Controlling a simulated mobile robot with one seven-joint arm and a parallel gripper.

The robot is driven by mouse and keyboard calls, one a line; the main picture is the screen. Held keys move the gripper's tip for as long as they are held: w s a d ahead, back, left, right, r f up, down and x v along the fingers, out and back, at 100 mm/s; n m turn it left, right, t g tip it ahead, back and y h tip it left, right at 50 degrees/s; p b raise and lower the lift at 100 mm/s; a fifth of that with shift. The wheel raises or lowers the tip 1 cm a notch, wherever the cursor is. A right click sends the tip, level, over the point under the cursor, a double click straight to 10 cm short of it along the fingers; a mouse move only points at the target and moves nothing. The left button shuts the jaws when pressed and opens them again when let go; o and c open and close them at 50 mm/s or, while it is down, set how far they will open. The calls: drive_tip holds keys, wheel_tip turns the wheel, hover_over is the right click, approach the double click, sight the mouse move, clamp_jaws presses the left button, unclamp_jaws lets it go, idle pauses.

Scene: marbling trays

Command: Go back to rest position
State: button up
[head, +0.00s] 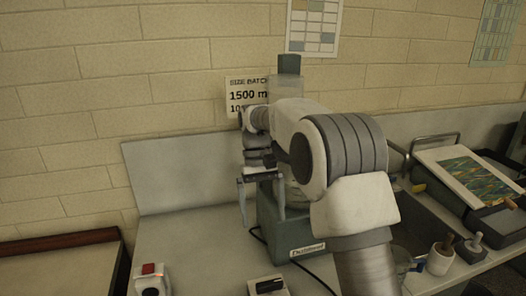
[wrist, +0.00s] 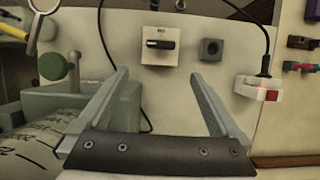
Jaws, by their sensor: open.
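My gripper (head: 262,198) is open and empty in the head view, with its fingers hanging down in front of a grey-green machine (head: 275,232). My arm hides much of that machine. In the wrist view my gripper (wrist: 158,85) shows two spread grey fingers with nothing between them. Past the fingertips is a pale panel or bench surface with a white box with a black switch (wrist: 160,45). At the left of the wrist view is a clear vessel with dark markings (wrist: 35,150).
A white switch box with a red button (head: 149,280) stands at the front left. A marbled sheet (head: 465,183) lies on a tray at right, near a mortar and pestle (head: 440,257). A "1500 m" sign (head: 247,95) hangs behind my arm. The bench at left (head: 190,245) is mostly clear.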

drive_tip(key=s+d+r+m+t+y, duration=0.1)
drive_tip(key=s+d+r+t, duration=0.4)
drive_tip(key=s+d+r, duration=0.45)
drive_tip(key=s+d+m+t, duration=0.1)
drive_tip(key=s+d+t, duration=0.1)
drive_tip(key=s, duration=0.6)
drive_tip(key=s+d+f+m+t, duration=0.1)
drive_tip(key=s+d+t, duration=0.1)
drive_tip(key=s, duration=0.6)
drive_tip(key=shift+d+f+t, duration=0.15)
drive_tip(key=shift+d+t, duration=0.15)
